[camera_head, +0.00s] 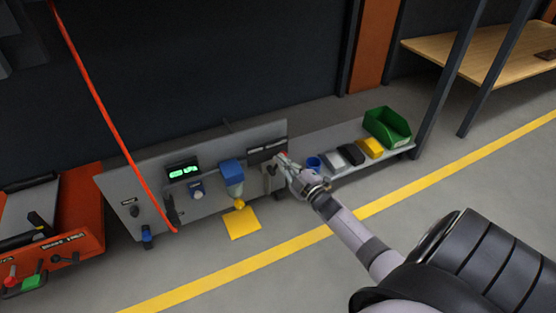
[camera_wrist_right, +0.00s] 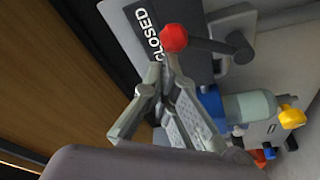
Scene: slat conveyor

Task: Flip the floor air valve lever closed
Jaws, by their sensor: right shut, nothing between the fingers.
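The valve lever has a dark arm and a red ball knob (camera_wrist_right: 173,38). In the right wrist view, it runs from its pivot at the right to the knob, which sits beside the "CLOSED" label (camera_wrist_right: 147,32). The red knob also shows small in the head view (camera_head: 284,155), at the right end of the grey panel. My right gripper (camera_head: 286,165) is at the knob. In the wrist view, its fingertips (camera_wrist_right: 164,72) are together and empty, just below the knob. I cannot tell whether they touch it. My left gripper is not in view.
The panel (camera_head: 213,205) carries a green display (camera_head: 184,172) and a blue-topped filter bowl (camera_head: 232,173). A low shelf with a blue cup (camera_head: 314,163), small boxes and a green bin (camera_head: 387,127) stands right of it. A red hose (camera_head: 98,105) hangs at left. Floor in front is open.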

